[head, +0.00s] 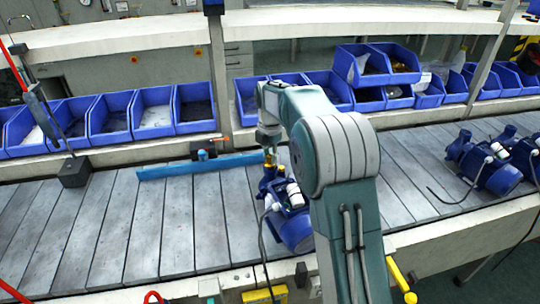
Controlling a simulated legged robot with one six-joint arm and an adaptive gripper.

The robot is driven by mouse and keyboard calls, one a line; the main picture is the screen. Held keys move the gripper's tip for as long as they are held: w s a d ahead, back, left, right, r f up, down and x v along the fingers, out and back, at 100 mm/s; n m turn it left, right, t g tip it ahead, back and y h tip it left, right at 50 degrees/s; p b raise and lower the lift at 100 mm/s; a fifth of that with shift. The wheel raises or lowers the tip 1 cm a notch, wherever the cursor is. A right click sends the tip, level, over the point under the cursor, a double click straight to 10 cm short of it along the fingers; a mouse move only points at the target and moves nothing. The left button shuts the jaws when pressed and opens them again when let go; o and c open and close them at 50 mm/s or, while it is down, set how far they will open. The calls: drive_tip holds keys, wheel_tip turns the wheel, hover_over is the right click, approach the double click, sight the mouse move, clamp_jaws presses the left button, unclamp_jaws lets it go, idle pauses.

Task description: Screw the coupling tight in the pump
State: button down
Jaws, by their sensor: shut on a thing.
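A blue pump (290,222) with white fittings and a dark cable stands on the slatted conveyor, partly hidden behind my arm. My gripper (269,153) points down right above the pump's upper port at its left end. A small brass-coloured piece, the coupling (270,160), shows between the fingertips and the port. My gripper is shut on it. The coupling is too small in view to tell whether it sits in the port or how far.
Several more blue pumps (490,163) stand at the right on the conveyor (110,222). A blue rail (200,166) lies across it behind the pump. Blue bins (110,118) line the back ledge. A dark block with a rod (74,171) stands at left. The left conveyor is clear.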

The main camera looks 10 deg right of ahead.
drive_tip(key=shift+f, duration=0.1)
drive_tip(key=shift+m, duration=1.8)
drive_tip(key=shift+m, duration=1.7)
drive_tip(key=m, duration=0.3)
drive_tip(key=shift+m, duration=0.3)
